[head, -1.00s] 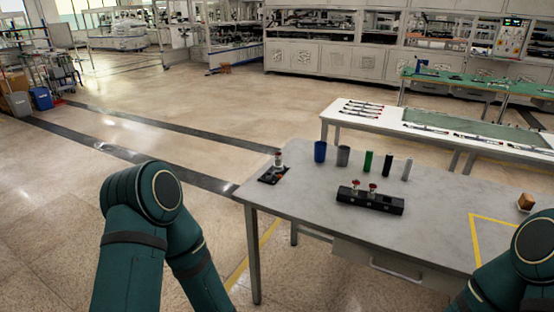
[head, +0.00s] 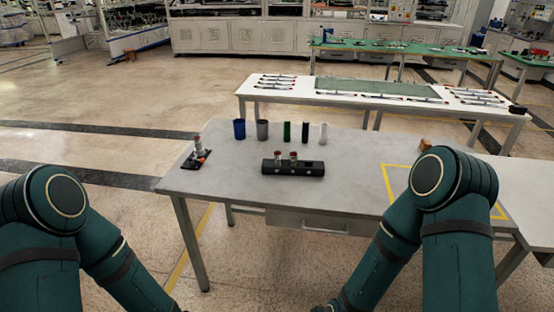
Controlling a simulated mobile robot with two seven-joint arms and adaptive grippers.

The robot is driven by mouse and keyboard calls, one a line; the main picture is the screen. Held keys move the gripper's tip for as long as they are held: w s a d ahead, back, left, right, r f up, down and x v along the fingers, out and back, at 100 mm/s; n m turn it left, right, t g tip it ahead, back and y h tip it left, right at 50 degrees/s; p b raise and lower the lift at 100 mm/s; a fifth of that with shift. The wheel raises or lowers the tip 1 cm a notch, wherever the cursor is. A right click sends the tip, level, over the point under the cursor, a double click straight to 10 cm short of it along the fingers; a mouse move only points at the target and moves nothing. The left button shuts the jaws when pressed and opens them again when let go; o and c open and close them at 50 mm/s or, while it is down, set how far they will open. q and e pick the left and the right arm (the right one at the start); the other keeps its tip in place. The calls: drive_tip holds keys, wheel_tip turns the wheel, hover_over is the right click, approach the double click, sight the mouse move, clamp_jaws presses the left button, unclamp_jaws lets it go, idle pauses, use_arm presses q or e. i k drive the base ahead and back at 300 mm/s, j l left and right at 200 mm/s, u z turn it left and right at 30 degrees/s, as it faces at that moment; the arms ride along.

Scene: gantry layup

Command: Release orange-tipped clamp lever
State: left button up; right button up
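A small clamp fixture (head: 195,159) with a dark base stands at the left end of the grey table (head: 228,183). An orange part, likely the lever tip (head: 202,155), shows on its right side. A pale cylinder stands upright in it. The lever's exact position is too small to tell. My left and right arms show at the lower left and lower right. Neither gripper can be made out; both arms reach down out of the picture, short of the table top.
A black block (head: 310,169) holding two red-topped parts lies mid-table. Behind it stand a blue cup (head: 239,129), a grey cup (head: 262,130) and green (head: 287,132), black (head: 305,132) and white (head: 323,133) cylinders. A brown block (head: 426,145) sits near yellow tape. The table's front is clear.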

sight(190, 158)
drive_tip(key=i+l+u, duration=0.15)
drive_tip(key=u, duration=0.35)
drive_tip(key=i+j, duration=1.1)
drive_tip(key=j, duration=0.2)
drive_tip(key=z, duration=1.45)
